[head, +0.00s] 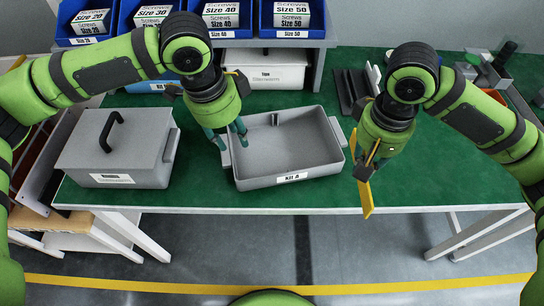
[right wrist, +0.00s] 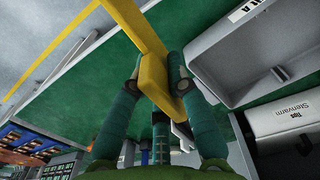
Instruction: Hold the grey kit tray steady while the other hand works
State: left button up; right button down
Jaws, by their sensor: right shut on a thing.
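The grey kit tray labelled Kit A (head: 262,182) sits near the front edge of the green table, open at the top. A small dark upright piece (head: 275,119) shows at its back wall. My left gripper (head: 232,143) points down at the tray's left side. One teal finger is outside the left wall and one over the inside, with a visible gap between them. Contact with the wall is unclear. My right gripper (right wrist: 160,88) is shut on a long yellow part (right wrist: 138,28), which also hangs below it in the head view (head: 367,197), right of the tray.
A grey lidded box with a black handle (head: 122,148) stands left of the tray. Blue screw bins (head: 291,33) and a white box (head: 270,73) are behind. Dark rails (head: 352,88) and small parts lie at the back right.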

pick_arm(q)
jog(key=shift+m+g+y, duration=0.5)
jog(key=shift+g+y, duration=0.1)
jog(key=shift+y, duration=0.2)
jog(key=s+f, duration=0.1)
jog(key=f, duration=0.3)
jog(key=s+a+f, duration=0.1)
jog(key=f, duration=0.4)
jog(key=s+f, duration=0.1)
jog(key=f, duration=0.4)
jog(key=shift+s+a, duration=0.3)
jog(key=shift+s, duration=0.1)
grip_shut()
jog(key=shift+s+f, duration=0.1)
jog(key=shift+s, duration=0.05)
